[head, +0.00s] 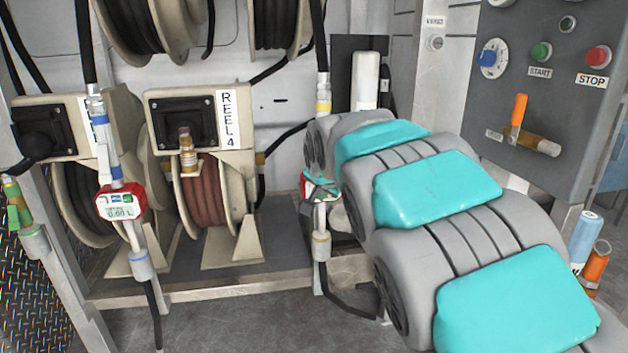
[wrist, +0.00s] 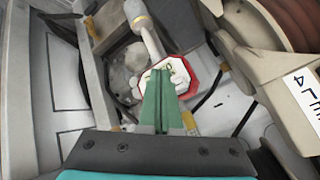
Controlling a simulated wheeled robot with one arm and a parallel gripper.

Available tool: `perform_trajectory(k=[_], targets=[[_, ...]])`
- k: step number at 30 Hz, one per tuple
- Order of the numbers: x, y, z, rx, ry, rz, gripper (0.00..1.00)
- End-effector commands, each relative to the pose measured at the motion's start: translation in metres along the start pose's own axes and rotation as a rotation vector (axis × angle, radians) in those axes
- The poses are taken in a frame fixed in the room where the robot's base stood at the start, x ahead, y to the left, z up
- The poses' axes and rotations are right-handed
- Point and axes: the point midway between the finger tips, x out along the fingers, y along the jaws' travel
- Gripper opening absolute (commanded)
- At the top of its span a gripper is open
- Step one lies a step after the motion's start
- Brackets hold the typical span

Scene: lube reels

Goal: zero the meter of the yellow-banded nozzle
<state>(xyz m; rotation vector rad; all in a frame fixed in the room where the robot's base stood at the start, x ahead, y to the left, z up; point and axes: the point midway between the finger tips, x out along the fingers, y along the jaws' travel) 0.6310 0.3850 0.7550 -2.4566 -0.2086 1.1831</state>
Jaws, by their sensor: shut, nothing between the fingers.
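The yellow-banded nozzle hangs on a black hose, with its yellow band (head: 323,107) above and a red-rimmed meter (head: 306,188) below, mostly hidden behind my arm. In the wrist view the meter (wrist: 186,70) shows a red rim and a white face, partly covered by my fingers. A yellow band (wrist: 190,122) shows just beside them. My gripper (wrist: 162,76) is shut and empty, its green fingertips over the meter face. I cannot tell whether they touch it. The meter's reading and buttons are not readable.
A blue-banded nozzle with a red meter (head: 122,202) reading about 0.68 L hangs to the left. A green-banded nozzle (head: 18,213) hangs at far left. Hose reels, including reel 4 (head: 207,195), stand behind. A grey control panel (head: 560,85) is at right.

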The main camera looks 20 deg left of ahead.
Motion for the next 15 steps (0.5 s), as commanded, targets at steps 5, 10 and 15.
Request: perform_trajectory(k=[5,10,15], targets=[[0.013,-0.012,-0.013,0.001,0.003,-0.001,0.0],[0.022,-0.016,-0.016,0.0,0.0,0.0,0.0],[0.022,-0.017,-0.017,0.0,0.001,-0.001,0.0]])
